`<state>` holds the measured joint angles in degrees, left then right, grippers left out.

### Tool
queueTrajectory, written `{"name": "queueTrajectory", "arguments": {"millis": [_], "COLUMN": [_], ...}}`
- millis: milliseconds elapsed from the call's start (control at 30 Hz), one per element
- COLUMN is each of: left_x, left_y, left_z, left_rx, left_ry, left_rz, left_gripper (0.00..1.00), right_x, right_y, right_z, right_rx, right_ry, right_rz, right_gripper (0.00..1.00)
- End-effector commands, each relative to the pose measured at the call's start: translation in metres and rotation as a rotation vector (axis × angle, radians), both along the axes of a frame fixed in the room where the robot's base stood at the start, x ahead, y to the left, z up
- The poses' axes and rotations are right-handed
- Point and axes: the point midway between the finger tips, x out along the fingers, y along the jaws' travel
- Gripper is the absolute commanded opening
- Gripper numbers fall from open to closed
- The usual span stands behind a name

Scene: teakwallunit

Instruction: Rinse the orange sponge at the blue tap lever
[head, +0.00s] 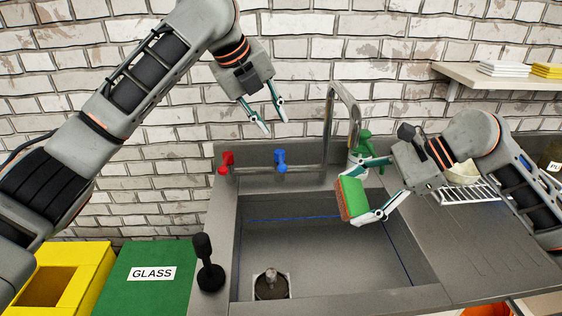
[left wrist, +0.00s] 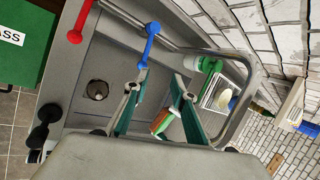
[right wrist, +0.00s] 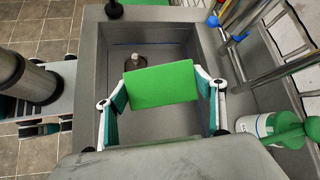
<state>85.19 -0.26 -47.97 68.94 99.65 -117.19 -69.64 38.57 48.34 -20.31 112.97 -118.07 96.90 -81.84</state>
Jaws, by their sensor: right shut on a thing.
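The sponge (head: 350,198), green on one face and orange-brown on the other, is held over the right part of the sink. My right gripper (head: 372,196) is shut on it, and its green face (right wrist: 160,86) fills the space between the fingers in the right wrist view. My left gripper (head: 270,122) is open and empty, above and slightly left of the blue lever. The blue lever (left wrist: 148,45) also shows in the left wrist view.
The grey sink (head: 300,240) holds a dark drain plug (head: 270,285). A black plunger-like handle (head: 207,265) stands on its left rim. A green-topped bottle (head: 362,145) stands behind the sponge. A dish rack with a bowl (head: 465,172) is at right.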

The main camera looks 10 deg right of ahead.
Motion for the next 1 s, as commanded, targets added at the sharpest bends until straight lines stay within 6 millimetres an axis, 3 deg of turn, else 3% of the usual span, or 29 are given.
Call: {"name": "queueTrajectory", "arguments": {"millis": [100, 300, 467, 1000], "left_x": [-0.007, -0.011, -0.007, 0.028], "left_y": [-0.005, -0.006, -0.008, -0.025], "left_z": [-0.018, -0.033, -0.046, -0.129], "left_rx": [0.158, 0.283, 0.294, 0.291], "left_ry": [-0.060, -0.103, -0.104, -0.103], "left_rz": [-0.082, -0.147, -0.153, -0.152], "left_gripper": [0.26, 0.26, 0.26, 0.26], "right_x": [0.000, 0.000, 0.000, 0.000], "right_y": [0.000, 0.000, 0.000, 0.000], "right_z": [0.000, 0.000, 0.000, 0.000], "right_rx": [0.000, 0.000, 0.000, 0.000], "right_ry": [0.000, 0.000, 0.000, 0.000], "right_rz": [0.000, 0.000, 0.000, 0.000], "right_gripper": [0.49, 0.49, 0.49, 0.49]}}
